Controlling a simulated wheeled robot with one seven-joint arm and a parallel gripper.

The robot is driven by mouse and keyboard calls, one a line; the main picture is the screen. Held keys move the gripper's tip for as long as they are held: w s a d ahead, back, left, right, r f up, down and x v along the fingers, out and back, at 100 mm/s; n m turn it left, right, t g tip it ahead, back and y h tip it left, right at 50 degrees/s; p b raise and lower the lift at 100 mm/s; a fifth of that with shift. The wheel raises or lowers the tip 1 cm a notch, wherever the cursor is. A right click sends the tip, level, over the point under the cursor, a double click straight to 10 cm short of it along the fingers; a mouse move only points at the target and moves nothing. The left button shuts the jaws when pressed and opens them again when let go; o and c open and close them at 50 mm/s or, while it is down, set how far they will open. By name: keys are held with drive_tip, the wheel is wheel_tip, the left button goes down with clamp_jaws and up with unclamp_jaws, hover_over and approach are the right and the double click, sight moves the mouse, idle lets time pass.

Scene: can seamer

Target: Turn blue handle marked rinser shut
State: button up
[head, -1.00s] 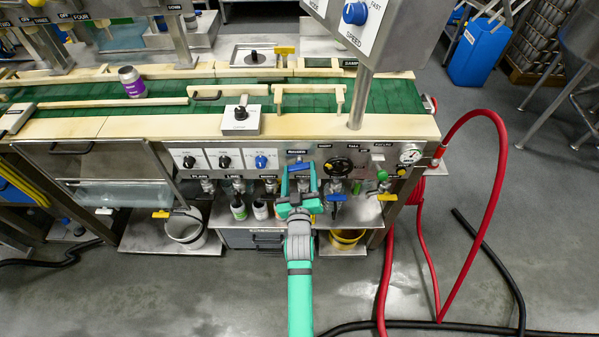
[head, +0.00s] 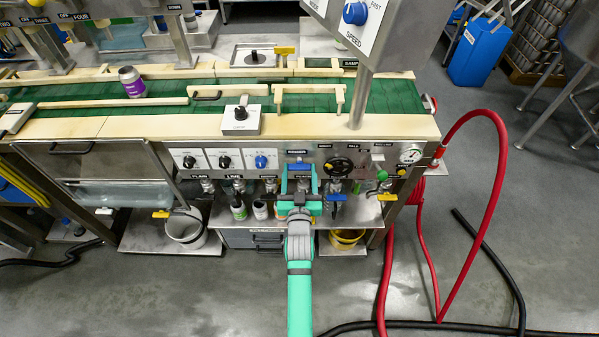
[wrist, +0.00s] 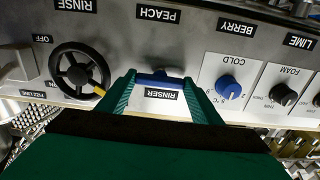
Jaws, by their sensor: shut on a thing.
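The handle lies nearly level across that picture. My gripper (wrist: 161,82) has its two green fingers at the ends of the handle and is shut on it. In the head view my gripper (head: 299,174) reaches up to the panel just below the RINSER label (head: 297,152). The blue handle shows only in part there, between the fingers.
A black handwheel (wrist: 81,71) is close beside my gripper; in the head view it stands to the right (head: 338,167). A blue COLD knob (wrist: 229,86) is on the other side. Several valves and bottles are under the panel. A red hose (head: 497,190) loops at the right.

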drive_tip(key=o, duration=1.1)
drive_tip(key=shift+c, duration=0.2)
drive_tip(key=s, duration=1)
drive_tip(key=shift+s, duration=0.4)
drive_tip(key=s+r+g, duration=0.2)
drive_tip(key=s, duration=3.3)
drive_tip(key=shift+s+r+g, duration=0.15)
drive_tip(key=shift+s+g, duration=0.15)
drive_tip(key=shift+s, duration=0.05)
